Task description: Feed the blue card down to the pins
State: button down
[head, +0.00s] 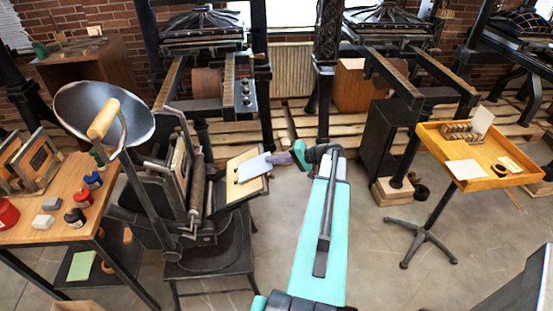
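The pale blue card (254,167) is over the tan face of the tilted board (236,191) on the front of the small black hand press (157,207). I cannot tell whether the card lies flat on the board or is held just off it. My gripper (275,159) comes in from the right, with its fingers at the card's right edge. The fingers are too small and too much in line with the card to show whether they are closed on it. The pins are too small to make out.
The press's lever with a wooden handle (103,119) and its round ink disc (75,112) rise to the left. A wooden table (40,225) with ink pots stands at left. A wooden tray on a stand (450,135) is at right. Larger presses stand behind.

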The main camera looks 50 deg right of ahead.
jog(key=shift+w+a+f, duration=0.15)
jog(key=shift+a+f, duration=0.15)
jog(key=shift+f, duration=0.15)
jog(key=shift+a, duration=0.1)
jog(key=c, duration=2)
grip_release()
jog(key=shift+f, duration=0.1)
jog(key=shift+d+r, duration=0.2)
jog(key=shift+d, duration=0.1)
jog(key=shift+s+d+r, duration=0.25)
jog(key=shift+d+r, duration=0.05)
jog(key=shift+s+d+r, duration=0.75)
jog(key=shift+s+d, duration=0.2)
jog(key=shift+d, duration=0.15)
jog(key=s+d+r, duration=0.2)
jog(key=shift+s+d, duration=0.15)
jog(key=shift+d, duration=0.2)
